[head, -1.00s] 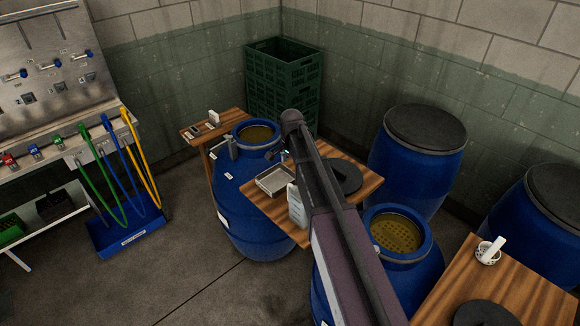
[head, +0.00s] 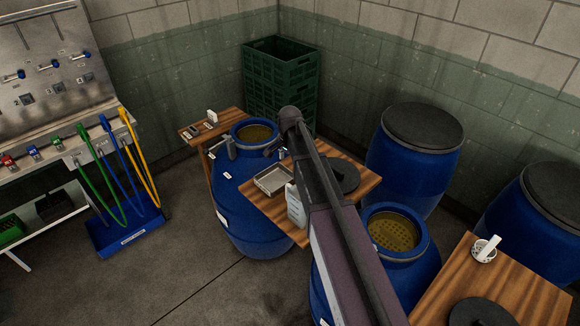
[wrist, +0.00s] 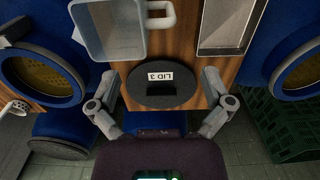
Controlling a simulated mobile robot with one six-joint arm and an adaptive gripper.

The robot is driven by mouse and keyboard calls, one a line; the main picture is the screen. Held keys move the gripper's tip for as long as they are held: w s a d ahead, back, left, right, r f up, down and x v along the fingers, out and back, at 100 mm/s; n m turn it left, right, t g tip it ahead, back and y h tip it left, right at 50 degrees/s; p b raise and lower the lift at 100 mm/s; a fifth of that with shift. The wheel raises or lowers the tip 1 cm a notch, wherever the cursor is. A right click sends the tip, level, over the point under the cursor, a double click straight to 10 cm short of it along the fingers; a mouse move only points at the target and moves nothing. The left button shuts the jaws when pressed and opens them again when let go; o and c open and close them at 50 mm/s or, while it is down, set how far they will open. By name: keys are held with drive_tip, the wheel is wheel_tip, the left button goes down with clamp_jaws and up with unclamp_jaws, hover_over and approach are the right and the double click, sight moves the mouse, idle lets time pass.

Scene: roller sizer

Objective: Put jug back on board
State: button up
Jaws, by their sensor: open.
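The pale jug (head: 295,205) stands upright by the near side of the wooden board (head: 258,203), partly hidden by my arm in the head view. In the wrist view the open-topped jug (wrist: 107,36) is at the upper left, its handle pointing right over the board (wrist: 180,55). It overlaps the board's left edge there; I cannot tell whether its base overhangs. My gripper (wrist: 160,78) is open and empty, fingers spread apart on either side of the black lid marked LID 3 (wrist: 155,96). The jug is beyond the left finger, apart from it.
A shallow metal tray (head: 272,180) lies on the board beside the jug. Open blue barrels (head: 245,225) (head: 400,270) flank the board. A second wooden board (head: 535,285) at right holds a white-handled strainer (head: 485,249). Green crates (head: 282,85) stand in the corner.

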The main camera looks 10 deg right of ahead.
drive_tip(key=s+d+n, duration=0.3)
drive_tip(key=s+n, duration=0.8)
drive_tip(key=s, duration=1.2)
drive_tip(key=shift+s+d, duration=0.2)
drive_tip(key=shift+s, duration=0.1)
